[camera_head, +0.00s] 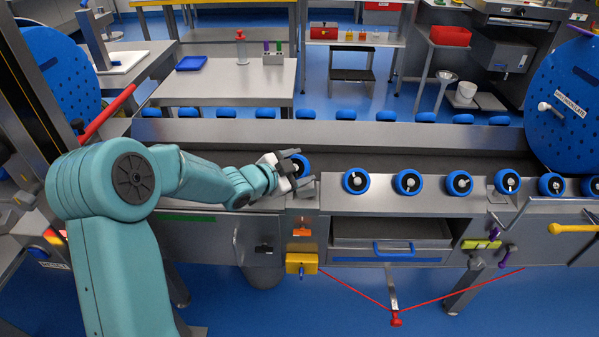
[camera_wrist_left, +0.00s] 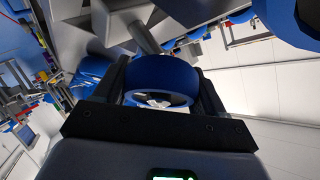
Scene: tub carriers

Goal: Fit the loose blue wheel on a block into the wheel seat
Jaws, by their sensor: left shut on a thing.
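My left gripper (camera_head: 298,169) is shut on a blue wheel (camera_head: 305,160) with a dark hub, at the left end of a row of blue wheels on the near side of the conveyor. In the left wrist view the held wheel (camera_wrist_left: 160,72) sits between the two dark fingers (camera_wrist_left: 160,96), its pale hub centre partly showing. A grey block (camera_head: 303,190) is just below the gripper. The gripper hides part of the wheel and the spot behind it; I cannot tell whether the wheel touches a seat. My right gripper is not in view.
Several mounted blue wheels (camera_head: 408,182) run rightward along the near rail. More wheels line the far rail (camera_head: 300,131). A large blue disc (camera_head: 565,105) stands at the right. A yellow box (camera_head: 301,264) and an open drawer (camera_head: 390,234) are below the near edge.

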